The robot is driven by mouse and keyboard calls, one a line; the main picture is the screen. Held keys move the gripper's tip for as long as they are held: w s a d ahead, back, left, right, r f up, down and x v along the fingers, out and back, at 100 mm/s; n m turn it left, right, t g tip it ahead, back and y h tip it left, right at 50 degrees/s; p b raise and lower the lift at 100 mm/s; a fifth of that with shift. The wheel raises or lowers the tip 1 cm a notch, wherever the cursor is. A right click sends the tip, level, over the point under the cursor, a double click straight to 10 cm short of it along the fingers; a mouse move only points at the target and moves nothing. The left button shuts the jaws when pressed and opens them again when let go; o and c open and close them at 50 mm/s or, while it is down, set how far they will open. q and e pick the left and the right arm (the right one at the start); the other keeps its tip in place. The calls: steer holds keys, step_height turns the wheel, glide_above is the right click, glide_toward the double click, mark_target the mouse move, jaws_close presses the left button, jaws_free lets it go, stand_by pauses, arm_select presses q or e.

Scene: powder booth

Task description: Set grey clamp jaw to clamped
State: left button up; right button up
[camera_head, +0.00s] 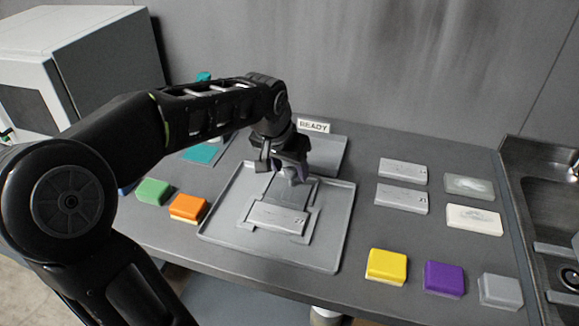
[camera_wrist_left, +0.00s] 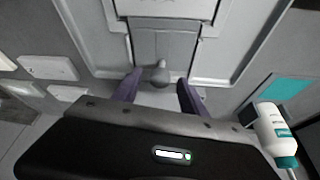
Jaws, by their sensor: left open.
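The grey clamp jaw (camera_head: 292,192) is a flat grey piece at the back of a fixture in the shallow grey tray (camera_head: 342,225). In the left wrist view the jaw (camera_wrist_left: 165,45) carries a rounded grey knob (camera_wrist_left: 160,74). My left gripper (camera_head: 290,176) is over the back of the fixture. In the left wrist view its purple-grey fingers (camera_wrist_left: 159,82) are apart, with the knob between their tips; I cannot tell whether they touch it. A grey plate (camera_head: 277,218) lies at the front of the fixture. My right gripper is out of view.
A READY sign (camera_head: 314,126) stands behind the tray. Green (camera_head: 153,191) and orange (camera_head: 188,207) blocks lie left; yellow (camera_head: 387,265), purple (camera_head: 444,278) and grey (camera_head: 500,290) blocks lie right. A white bottle (camera_wrist_left: 270,125) stands near the gripper. A sink (camera_head: 545,180) is far right.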

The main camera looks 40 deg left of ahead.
mark_target(283, 195)
arm_select(q)
steer(key=v, duration=0.7)
steer(key=shift+r, duration=0.35)
steer(key=shift+s, duration=0.15)
